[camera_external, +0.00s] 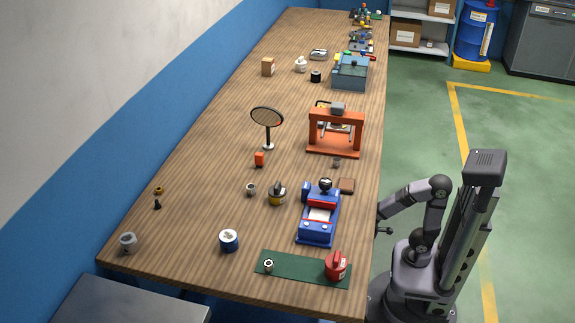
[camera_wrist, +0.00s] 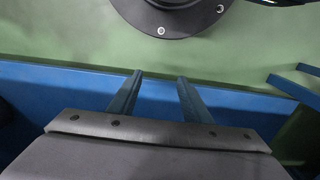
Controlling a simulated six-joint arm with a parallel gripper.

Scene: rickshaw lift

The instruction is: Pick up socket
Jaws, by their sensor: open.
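A small pale metal ring-shaped piece (camera_external: 268,265), which looks like a socket, stands on the left part of the green mat (camera_external: 300,276) at the near end of the table. Another small grey cylindrical piece (camera_external: 251,189) stands farther back, left of the blue and red rickshaw (camera_external: 318,218). I cannot tell for certain which is the socket. My gripper (camera_wrist: 160,76) is open and empty, its two fingers apart in the wrist view. In the external view it is low at the table's right edge, partly hidden, away from both pieces. No socket shows in the wrist view.
A red can (camera_external: 336,266) stands on the mat's right end. An orange press frame (camera_external: 335,132) stands farther back.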

